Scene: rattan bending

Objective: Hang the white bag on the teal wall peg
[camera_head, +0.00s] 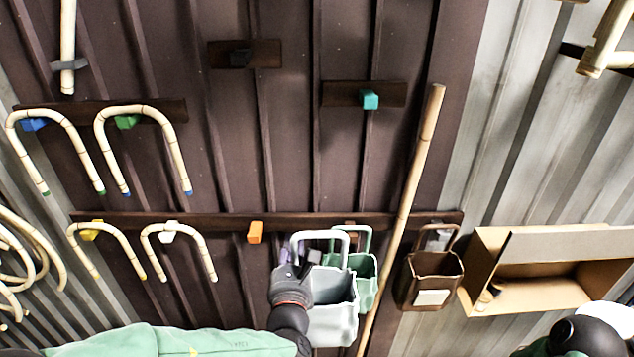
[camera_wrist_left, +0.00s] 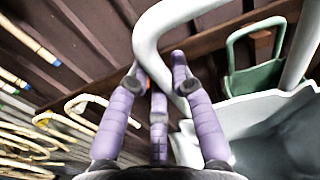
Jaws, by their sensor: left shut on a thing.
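The white bag (camera_head: 333,308) is an open, pale grey-white carrier with a looped handle, in the lower middle of the head view. My left gripper (camera_head: 298,254) is shut on the left side of its handle, and the bag hangs upright from it. In the left wrist view the purple fingers of the gripper (camera_wrist_left: 158,68) close around the pale handle of the white bag (camera_wrist_left: 265,125). The teal wall peg (camera_head: 370,99) sits empty on a short dark board, above and right of the bag. My right gripper is out of view.
A green bag (camera_head: 365,285) hangs partly behind the white bag. A brown bag (camera_head: 432,272) hangs to the right. A long rattan pole (camera_head: 408,200) leans between them. Bent canes (camera_head: 178,150) hang at left. An orange peg (camera_head: 255,232) is bare. A cardboard box (camera_head: 540,290) is at right.

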